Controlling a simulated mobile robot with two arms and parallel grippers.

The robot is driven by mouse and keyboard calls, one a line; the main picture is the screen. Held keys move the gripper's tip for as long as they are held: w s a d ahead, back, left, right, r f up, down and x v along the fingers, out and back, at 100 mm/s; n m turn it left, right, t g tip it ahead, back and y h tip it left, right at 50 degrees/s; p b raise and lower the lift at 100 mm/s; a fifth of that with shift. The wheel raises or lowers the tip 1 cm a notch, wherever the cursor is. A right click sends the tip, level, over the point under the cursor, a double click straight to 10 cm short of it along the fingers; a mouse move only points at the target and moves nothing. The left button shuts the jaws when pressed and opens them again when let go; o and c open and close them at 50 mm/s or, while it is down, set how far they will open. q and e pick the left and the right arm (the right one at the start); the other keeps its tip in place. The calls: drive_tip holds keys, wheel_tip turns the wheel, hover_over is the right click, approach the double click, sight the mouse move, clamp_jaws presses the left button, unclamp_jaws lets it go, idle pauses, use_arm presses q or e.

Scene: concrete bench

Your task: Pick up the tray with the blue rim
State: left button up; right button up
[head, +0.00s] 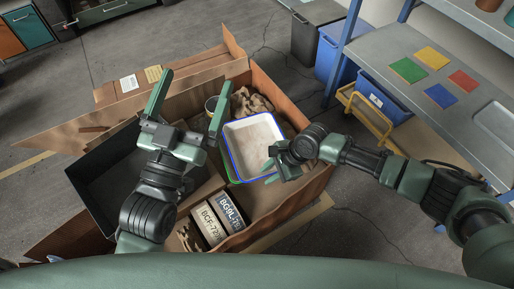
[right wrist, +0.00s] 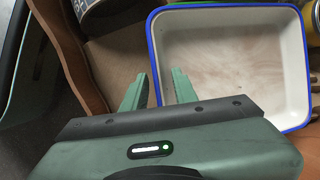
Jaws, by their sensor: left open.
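The tray with the blue rim (head: 255,140) is white inside, empty and shallow. It sits in the open cardboard box, right of its middle; it also shows in the right wrist view (right wrist: 240,50). My right gripper (head: 269,172) is at the tray's near right edge. In the right wrist view its fingers (right wrist: 158,82) are apart, one on each side of the blue rim, with a gap visible. My left gripper (head: 194,84) is open and empty, above the box left of the tray, fingers pointing away from me.
The cardboard box (head: 268,212) has flaps spread out and holds labelled cartons (head: 213,222), a dark bin (head: 105,185) and crumpled brown paper (head: 250,101). A green edge shows under the tray. A metal bench (head: 455,60) and blue bins (head: 385,98) stand at right.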

idle(0.5)
clamp_jaws()
drive_tip(key=shift+s, duration=0.1)
